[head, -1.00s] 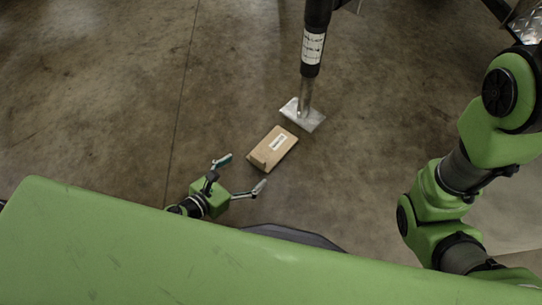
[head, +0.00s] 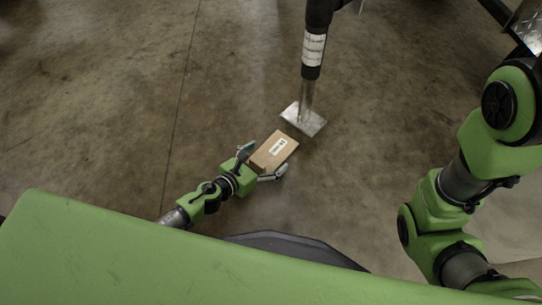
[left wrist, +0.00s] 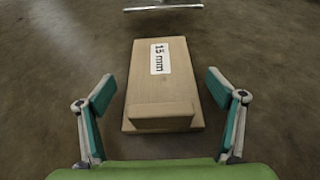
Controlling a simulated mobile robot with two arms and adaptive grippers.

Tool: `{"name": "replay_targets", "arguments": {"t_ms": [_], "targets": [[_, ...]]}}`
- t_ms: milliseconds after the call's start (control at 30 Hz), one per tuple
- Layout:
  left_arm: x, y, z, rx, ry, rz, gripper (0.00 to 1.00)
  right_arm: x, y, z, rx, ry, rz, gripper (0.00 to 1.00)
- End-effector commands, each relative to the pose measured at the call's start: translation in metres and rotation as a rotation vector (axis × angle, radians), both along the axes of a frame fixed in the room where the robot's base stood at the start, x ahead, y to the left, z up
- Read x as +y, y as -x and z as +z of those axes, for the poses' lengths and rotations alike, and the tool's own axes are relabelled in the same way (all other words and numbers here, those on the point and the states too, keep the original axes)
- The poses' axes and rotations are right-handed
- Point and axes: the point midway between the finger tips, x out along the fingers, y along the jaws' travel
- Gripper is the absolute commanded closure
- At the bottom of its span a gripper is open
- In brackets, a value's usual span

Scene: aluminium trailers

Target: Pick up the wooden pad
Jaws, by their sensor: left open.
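The wooden pad (head: 274,150) is a flat tan block with a white label and lies on the concrete floor. In the left wrist view the pad (left wrist: 163,88) reads "15 mm" on its label and has a raised block at its near end. My left gripper (head: 263,161) is open at the pad's near end. In the left wrist view its fingers (left wrist: 161,88) stand on either side of the pad's near part, with a gap on both sides. My right gripper is not seen; only my right arm shows at the right.
A trailer jack leg (head: 313,50) with a square metal foot (head: 303,119) stands just beyond the pad. The foot's edge also shows at the top of the left wrist view (left wrist: 163,6). The floor (head: 110,110) to the left is clear.

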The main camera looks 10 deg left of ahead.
Motion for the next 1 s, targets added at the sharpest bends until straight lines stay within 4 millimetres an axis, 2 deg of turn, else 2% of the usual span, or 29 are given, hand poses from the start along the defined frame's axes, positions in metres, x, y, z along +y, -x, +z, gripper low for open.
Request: {"name": "replay_targets", "arguments": {"t_ms": [133, 367, 567, 1000], "targets": [[-0.0052, -0.0101, -0.0056, 0.000, -0.001, 0.000, 0.15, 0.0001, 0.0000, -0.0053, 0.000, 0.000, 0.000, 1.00], [-0.0059, -0.0105, -0.0052, 0.001, 0.000, 0.000, 0.15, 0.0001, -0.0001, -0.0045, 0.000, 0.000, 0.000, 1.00], [-0.0059, -0.0104, -0.0052, 0.001, 0.001, -0.001, 0.63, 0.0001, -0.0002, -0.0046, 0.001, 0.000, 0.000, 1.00], [-0.0062, -0.0108, 0.0013, 0.000, 0.002, -0.001, 0.63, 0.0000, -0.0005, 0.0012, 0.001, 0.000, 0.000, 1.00]]}}
